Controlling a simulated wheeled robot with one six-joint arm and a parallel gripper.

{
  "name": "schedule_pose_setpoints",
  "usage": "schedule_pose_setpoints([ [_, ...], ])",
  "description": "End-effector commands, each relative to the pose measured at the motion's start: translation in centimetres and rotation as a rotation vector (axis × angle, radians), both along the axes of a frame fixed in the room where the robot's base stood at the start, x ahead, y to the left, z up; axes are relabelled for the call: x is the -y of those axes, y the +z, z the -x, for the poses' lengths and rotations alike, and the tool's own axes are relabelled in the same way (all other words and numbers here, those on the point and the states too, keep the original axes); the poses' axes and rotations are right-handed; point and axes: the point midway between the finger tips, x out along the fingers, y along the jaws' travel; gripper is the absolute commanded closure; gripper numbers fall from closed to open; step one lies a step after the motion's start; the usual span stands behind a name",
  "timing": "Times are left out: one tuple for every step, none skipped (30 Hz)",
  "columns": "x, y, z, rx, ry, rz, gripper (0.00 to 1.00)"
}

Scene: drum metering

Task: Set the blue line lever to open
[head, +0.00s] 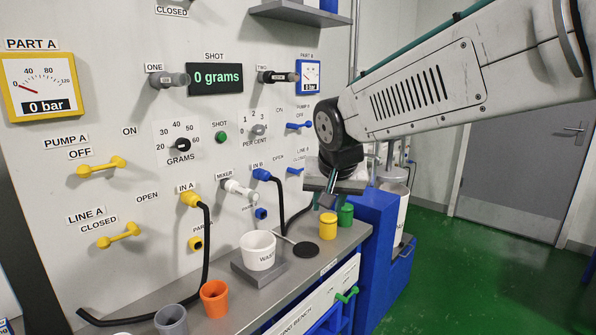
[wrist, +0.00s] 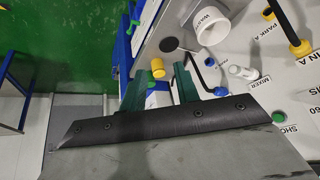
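The blue line lever (head: 295,170) is small on the wall panel, under the LINE B label and beside the OPEN and CLOSED lettering. Its handle looks roughly level; its exact setting is too small to tell. My gripper (head: 328,199) is just right of it in the head view, pointing down in front of the panel above the bench end. In the wrist view my gripper's two dark green fingers (wrist: 160,88) are apart with nothing held between them. I cannot make out the lever in the wrist view.
The blue pump lever (head: 298,125) is above the line lever. A blue plug (head: 262,174) with a black hose is to its left. A yellow pot (head: 328,226) and a green pot (head: 346,214) stand below my gripper. A white waste cup (head: 258,249) is on the bench.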

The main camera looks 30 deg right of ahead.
Motion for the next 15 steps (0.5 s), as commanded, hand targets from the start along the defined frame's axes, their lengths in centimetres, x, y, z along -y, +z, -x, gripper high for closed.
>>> schedule_pose_setpoints([
  [1.5,0.2,-3.6,0.059,-0.066,-0.010,0.69],
  [2.3,0.4,-5.7,0.105,-0.106,-0.019,0.69],
  [3.5,0.7,-8.4,0.165,-0.156,-0.034,0.69],
  [4.4,0.8,-10.5,0.209,-0.191,-0.049,0.69],
  [5.3,0.8,-12.5,0.255,-0.225,-0.064,0.69],
  [6.5,0.8,-15.1,0.314,-0.266,-0.089,0.69],
  [7.4,0.8,-17.1,0.359,-0.295,-0.110,0.69],
  [8.2,0.7,-18.9,0.403,-0.322,-0.133,0.69],
  [9.5,0.4,-21.4,0.460,-0.354,-0.166,0.69],
  [10.3,0.2,-23.2,0.502,-0.375,-0.194,0.69],
  [11.2,-0.1,-24.9,0.544,-0.396,-0.225,0.69],
  [12.4,-0.6,-27.1,0.596,-0.420,-0.267,0.69],
  [13.2,-1.0,-28.8,0.633,-0.435,-0.301,0.69],
  [14.1,-1.6,-30.3,0.671,-0.449,-0.340,0.69],
  [15.2,-2.3,-32.2,0.718,-0.467,-0.391,0.69],
])
